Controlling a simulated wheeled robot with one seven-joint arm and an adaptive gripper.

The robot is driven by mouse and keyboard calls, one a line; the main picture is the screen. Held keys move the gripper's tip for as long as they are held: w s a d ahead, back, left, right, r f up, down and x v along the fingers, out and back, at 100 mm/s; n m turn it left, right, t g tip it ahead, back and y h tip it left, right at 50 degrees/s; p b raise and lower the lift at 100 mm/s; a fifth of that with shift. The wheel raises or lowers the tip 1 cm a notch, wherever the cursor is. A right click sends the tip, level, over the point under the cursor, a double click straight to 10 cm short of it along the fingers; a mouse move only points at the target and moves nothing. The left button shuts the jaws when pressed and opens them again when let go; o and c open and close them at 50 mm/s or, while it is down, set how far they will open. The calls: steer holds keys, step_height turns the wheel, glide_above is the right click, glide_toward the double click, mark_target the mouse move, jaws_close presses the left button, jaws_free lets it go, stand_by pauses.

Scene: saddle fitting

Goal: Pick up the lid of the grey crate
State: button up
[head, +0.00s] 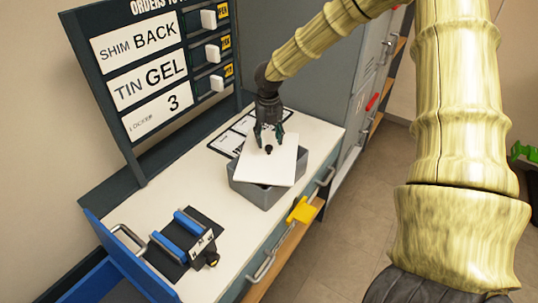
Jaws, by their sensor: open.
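The grey crate (262,194) stands on the pale worktop near its far end. A white square lid (280,164) lies on top of it, turned at an angle to the crate, so part of the crate's rim shows at the left. A small dark knob (268,149) stands on the lid. My gripper (268,139) points down directly over the knob with its fingers open. I cannot tell whether the fingertips reach beside the knob or stop just above it.
A dark order board (155,75) stands along the left of the worktop (240,230). A blue-railed fixture (185,240) sits at the near end. A yellow piece (302,210) juts from the front edge. Grey lockers (345,85) stand beyond the crate.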

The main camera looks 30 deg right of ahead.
mark_target(269, 146)
steer(key=shift+f+p, duration=1.1)
steer(key=shift+f, duration=1.3)
steer(key=shift+c, duration=0.2)
jaws_close()
steer(key=shift+r, duration=0.15)
